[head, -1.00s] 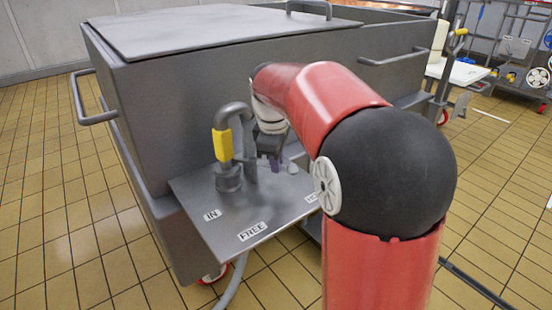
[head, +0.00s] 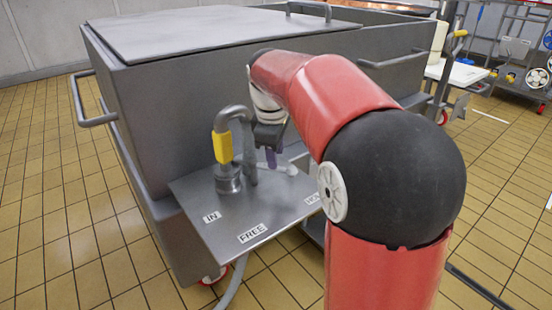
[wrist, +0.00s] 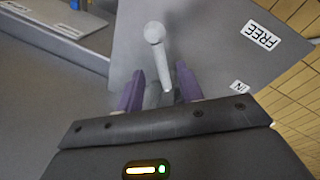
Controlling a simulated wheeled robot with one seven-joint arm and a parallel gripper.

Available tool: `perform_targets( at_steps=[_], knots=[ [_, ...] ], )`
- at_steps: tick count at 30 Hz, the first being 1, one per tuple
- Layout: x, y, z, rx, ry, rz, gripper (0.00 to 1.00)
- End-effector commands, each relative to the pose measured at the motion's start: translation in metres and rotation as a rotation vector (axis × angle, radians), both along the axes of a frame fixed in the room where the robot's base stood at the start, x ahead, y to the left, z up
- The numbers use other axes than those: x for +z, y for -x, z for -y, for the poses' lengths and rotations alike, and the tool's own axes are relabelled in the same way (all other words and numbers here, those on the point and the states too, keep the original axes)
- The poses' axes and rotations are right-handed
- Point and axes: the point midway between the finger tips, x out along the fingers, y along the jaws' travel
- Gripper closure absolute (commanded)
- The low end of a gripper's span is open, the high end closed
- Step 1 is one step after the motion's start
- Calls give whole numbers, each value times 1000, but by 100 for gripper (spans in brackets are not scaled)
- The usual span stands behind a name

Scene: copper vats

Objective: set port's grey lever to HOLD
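The grey lever (head: 283,167) is a pale rod with a round knob, low over a steel plate (head: 236,222) on the vat's side. In the head view it points right, to the far side of the HOLD label (head: 313,198), which is partly cut off by my arm. The FREE label (head: 252,233) and IN label (head: 211,216) are clear. In the wrist view the lever (wrist: 157,55) runs away from between the two purple fingers. My gripper (wrist: 160,78) is open, with a finger on either side of the rod's near end. I cannot tell whether they touch it.
A bent grey pipe with a yellow sleeve (head: 222,147) stands on the plate just left of my gripper. The vat wall (head: 190,90) rises close behind. Another plate with a label (wrist: 75,27) shows at the wrist view's upper left. Tiled floor lies open at left.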

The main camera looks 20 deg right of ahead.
Motion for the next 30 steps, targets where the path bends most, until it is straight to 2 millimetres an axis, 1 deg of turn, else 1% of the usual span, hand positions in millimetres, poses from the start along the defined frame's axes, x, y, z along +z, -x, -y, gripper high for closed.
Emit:
perform_targets(
  at_steps=[1, 3, 6, 9, 13, 27, 30],
  knots=[
    [12, 1, -1, 0, 0, 4, 63],
    [23, 3, -3, 1, 0, 3, 63],
    [35, 5, -4, 1, 1, 2, 63],
    [43, 7, -5, 1, 0, 0, 63],
    [46, 7, -6, 1, 0, 0, 63],
    [45, 7, -6, 1, 0, 0, 63],
    [46, 12, -6, -13, -4, 7, 63]
  ],
)
